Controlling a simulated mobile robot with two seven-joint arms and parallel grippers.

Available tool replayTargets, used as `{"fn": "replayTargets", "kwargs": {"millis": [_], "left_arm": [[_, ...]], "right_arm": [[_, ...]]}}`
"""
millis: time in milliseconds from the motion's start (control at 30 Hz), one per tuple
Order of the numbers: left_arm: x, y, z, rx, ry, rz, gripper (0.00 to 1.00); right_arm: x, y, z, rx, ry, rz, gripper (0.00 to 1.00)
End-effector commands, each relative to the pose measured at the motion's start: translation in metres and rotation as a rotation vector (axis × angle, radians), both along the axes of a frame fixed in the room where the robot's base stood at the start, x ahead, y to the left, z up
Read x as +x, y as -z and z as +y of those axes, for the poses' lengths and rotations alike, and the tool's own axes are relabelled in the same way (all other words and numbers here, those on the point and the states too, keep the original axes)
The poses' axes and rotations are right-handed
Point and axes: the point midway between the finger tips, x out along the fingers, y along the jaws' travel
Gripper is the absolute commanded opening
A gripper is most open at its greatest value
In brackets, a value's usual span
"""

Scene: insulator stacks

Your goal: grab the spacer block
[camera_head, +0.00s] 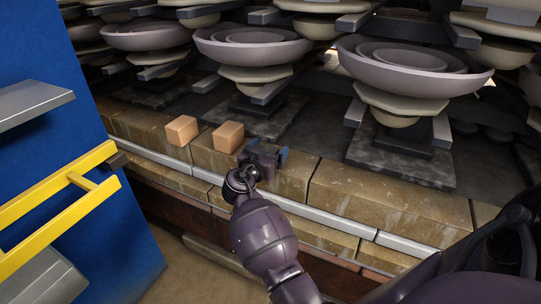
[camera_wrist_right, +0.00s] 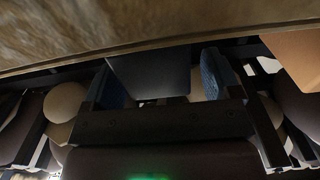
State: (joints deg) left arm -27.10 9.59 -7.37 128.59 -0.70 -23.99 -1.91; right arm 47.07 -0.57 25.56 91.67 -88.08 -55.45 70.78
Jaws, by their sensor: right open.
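Two small tan wooden blocks, either of which could be the spacer block, sit on the stone ledge in the head view. One block (camera_head: 181,130) is on the left and the other block (camera_head: 228,137) is nearer my right gripper (camera_head: 265,153). My right gripper is open, low over the ledge, just right of the nearer block. A tan block (camera_wrist_right: 298,52) shows at the right edge there, outside the fingers. My left gripper is not in view.
The stone ledge (camera_head: 375,206) has a pale metal rail along its front. Insulator stacks (camera_head: 415,68) with wide grey discs stand behind and overhang. A blue panel (camera_head: 45,110) with a yellow rail (camera_head: 50,215) stands at left. The ledge right of my gripper is clear.

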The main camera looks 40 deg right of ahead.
Motion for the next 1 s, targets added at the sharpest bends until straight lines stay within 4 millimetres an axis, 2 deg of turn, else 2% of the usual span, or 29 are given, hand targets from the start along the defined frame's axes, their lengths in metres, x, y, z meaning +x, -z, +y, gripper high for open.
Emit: {"fn": "replayTargets", "kwargs": {"millis": [33,400,433,1000], "left_arm": [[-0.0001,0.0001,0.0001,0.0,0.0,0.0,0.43],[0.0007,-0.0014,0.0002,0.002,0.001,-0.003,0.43],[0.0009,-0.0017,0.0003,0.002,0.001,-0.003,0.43],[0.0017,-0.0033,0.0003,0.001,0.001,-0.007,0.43]], "right_arm": [[0.0001,0.0,0.0001,0.0,0.0,0.0,0.83],[-0.0001,0.0,-0.0001,0.0,0.0,0.0,0.26],[0.0002,-0.0005,-0.0001,-0.001,0.0,-0.001,0.24],[-0.0001,-0.0045,-0.0064,-0.001,-0.002,-0.001,0.24]]}}
